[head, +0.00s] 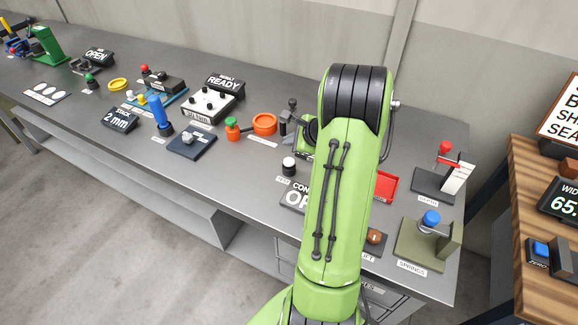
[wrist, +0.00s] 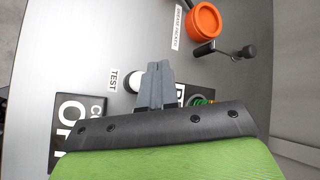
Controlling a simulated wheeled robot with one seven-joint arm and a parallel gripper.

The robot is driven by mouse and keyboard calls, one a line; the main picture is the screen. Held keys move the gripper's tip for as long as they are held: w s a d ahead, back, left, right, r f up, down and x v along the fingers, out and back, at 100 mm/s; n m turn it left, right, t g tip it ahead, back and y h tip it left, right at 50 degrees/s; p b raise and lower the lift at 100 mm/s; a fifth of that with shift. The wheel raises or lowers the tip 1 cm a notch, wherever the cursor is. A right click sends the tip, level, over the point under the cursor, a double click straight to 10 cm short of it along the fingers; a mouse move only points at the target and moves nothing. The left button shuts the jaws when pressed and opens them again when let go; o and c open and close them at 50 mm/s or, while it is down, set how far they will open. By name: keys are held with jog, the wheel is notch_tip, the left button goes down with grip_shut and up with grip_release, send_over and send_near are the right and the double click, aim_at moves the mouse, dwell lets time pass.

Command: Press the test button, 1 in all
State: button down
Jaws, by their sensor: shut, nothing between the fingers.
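The test button (head: 289,165) is a short black cylinder with a white top, standing on the grey bench left of my green arm in the head view. In the wrist view its white top (wrist: 131,82) shows beside the TEST label (wrist: 114,80), partly covered by my gripper. My gripper (wrist: 159,66) is shut and empty, its grey fingers together just right of the white top. I cannot tell how high the fingers are or whether they touch the button.
An orange dish (head: 265,123) and a black-knobbed lever (wrist: 240,52) stand near. A black display sign (head: 294,199) lies in front of the button. A READY sign (head: 224,87) stands further left. A red tray (head: 386,186) and a spring stand (head: 420,243) are on the right.

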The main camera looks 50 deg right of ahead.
aim_at(291, 162)
jog(key=shift+f+b, duration=1.3)
jog(key=shift+f, duration=1)
jog(key=shift+f, duration=0.4)
jog(key=shift+f+b, duration=0.6)
dwell(0.6)
jog(key=shift+r+p, duration=0.95)
jog(key=shift+r, duration=0.1)
notch_tip(291, 162, up, 5)
jog(key=p, duration=0.4)
jog(key=shift+r+p, duration=0.15)
jog(key=shift+p, duration=0.2)
